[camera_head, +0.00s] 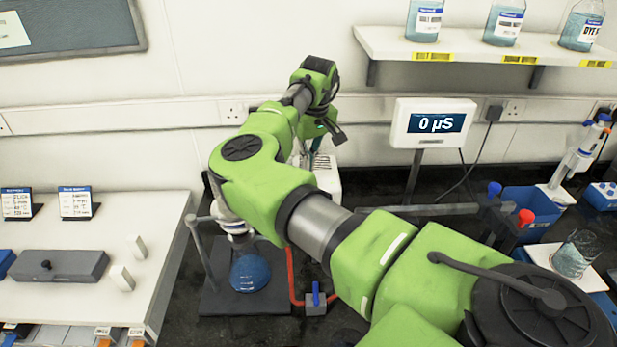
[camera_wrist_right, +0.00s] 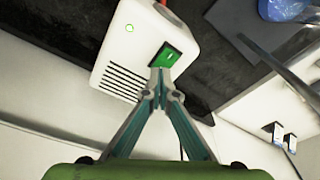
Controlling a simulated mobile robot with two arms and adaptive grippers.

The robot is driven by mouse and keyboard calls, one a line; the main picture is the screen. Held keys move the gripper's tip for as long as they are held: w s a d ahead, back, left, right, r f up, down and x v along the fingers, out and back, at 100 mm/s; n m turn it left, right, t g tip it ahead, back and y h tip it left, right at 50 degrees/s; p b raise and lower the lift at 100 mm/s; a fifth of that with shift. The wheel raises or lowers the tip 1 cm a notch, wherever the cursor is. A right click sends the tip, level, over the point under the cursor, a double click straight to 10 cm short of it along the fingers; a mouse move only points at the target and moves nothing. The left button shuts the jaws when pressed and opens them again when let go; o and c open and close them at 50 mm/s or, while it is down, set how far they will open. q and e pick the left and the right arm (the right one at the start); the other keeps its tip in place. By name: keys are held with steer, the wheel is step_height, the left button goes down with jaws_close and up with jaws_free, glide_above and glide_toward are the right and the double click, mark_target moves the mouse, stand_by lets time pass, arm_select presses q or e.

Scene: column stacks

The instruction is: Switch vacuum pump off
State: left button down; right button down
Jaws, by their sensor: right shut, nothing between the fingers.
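The vacuum pump (camera_wrist_right: 128,45) is a white box with vent slots. It has a green rocker switch (camera_wrist_right: 170,55) and a small lit green light (camera_wrist_right: 129,28). In the head view the pump (camera_head: 328,180) stands against the back wall, partly hidden behind my right arm. My right gripper (camera_wrist_right: 161,76) is shut and empty, its fingertips at the lower edge of the switch; I cannot tell whether they touch it. In the head view the right gripper (camera_head: 314,150) points down at the pump, mostly hidden by the arm. My left gripper is not in view.
A flask of blue liquid (camera_head: 250,272) stands on a dark stand base (camera_head: 220,300), with red tubing (camera_head: 292,275) beside it. A meter reading 0 µS (camera_head: 433,123) is right of the pump. A white bench (camera_head: 60,225) is at left; a bottle shelf (camera_head: 450,45) is above right.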

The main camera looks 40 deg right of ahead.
steer(key=shift+a+f, duration=0.1)
steer(key=shift+f, duration=0.65)
steer(key=shift+s, duration=0.1)
step_height(320, 180, up, 2)
steer(key=shift+r+p, duration=0.15)
steer(key=shift+p, duration=1.05)
step_height(320, 180, up, 5)
steer(key=p, duration=0.5)
